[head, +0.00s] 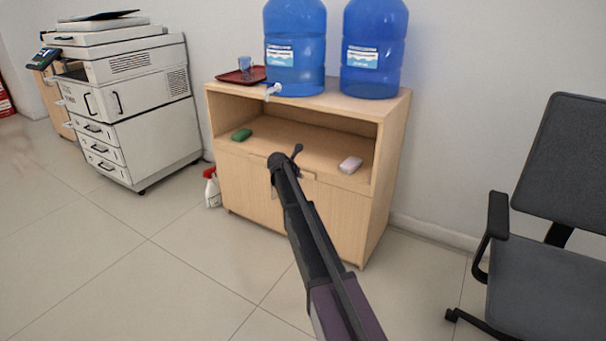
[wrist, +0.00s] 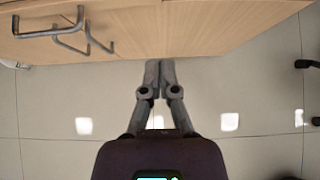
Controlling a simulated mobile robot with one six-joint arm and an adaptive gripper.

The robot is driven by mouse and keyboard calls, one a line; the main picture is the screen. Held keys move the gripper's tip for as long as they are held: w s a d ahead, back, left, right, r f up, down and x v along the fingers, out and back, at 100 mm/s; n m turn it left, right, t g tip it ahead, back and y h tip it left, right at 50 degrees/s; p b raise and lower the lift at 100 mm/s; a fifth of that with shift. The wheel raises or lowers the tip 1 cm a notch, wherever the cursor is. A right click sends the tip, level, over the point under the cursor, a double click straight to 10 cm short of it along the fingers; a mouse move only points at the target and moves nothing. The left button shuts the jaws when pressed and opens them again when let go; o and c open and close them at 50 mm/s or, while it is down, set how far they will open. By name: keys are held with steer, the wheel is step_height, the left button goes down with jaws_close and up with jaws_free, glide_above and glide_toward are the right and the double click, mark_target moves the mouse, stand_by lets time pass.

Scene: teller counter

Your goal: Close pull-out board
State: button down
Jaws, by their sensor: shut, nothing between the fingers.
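The tan wooden board (head: 318,152) forms the floor of the open niche in the cabinet, above the doors. Its front edge is partly behind my arm, and I cannot tell how far it stands out. My gripper (wrist: 160,68) is shut and empty in the wrist view. Its fingertips lie close to the lower edge of the wooden front (wrist: 190,30) in that picture; I cannot tell if they touch.
A green item (head: 241,135) and a pale pink-white item (head: 350,165) lie on the board. Two metal handles (wrist: 50,33) show at the wrist view's upper left. Blue water jugs (head: 374,50) stand on top. A chair (head: 550,190) is at right, a spray bottle (head: 212,190) at left.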

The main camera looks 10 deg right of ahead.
steer(key=shift+s+a+r, duration=0.35)
steer(key=shift+r, duration=0.1)
steer(key=s+a+f+m+g+y+p, duration=0.1)
steer(key=s+a+m+g+y, duration=0.15)
steer(key=s+m, duration=1)
steer(key=s+a+f+m+g+y+p, duration=0.1)
steer(key=s+a+m+g+y, duration=0.35)
steer(key=s, duration=1.45)
steer(key=s+a+f+m+p, duration=0.1)
steer(key=s+m, duration=0.9)
steer(key=s, duration=0.6)
step_height(320, 180, up, 37)
steer(key=p, duration=3.7)
steer(key=shift+w+f, duration=0.15)
steer(key=shift+w, duration=0.05)
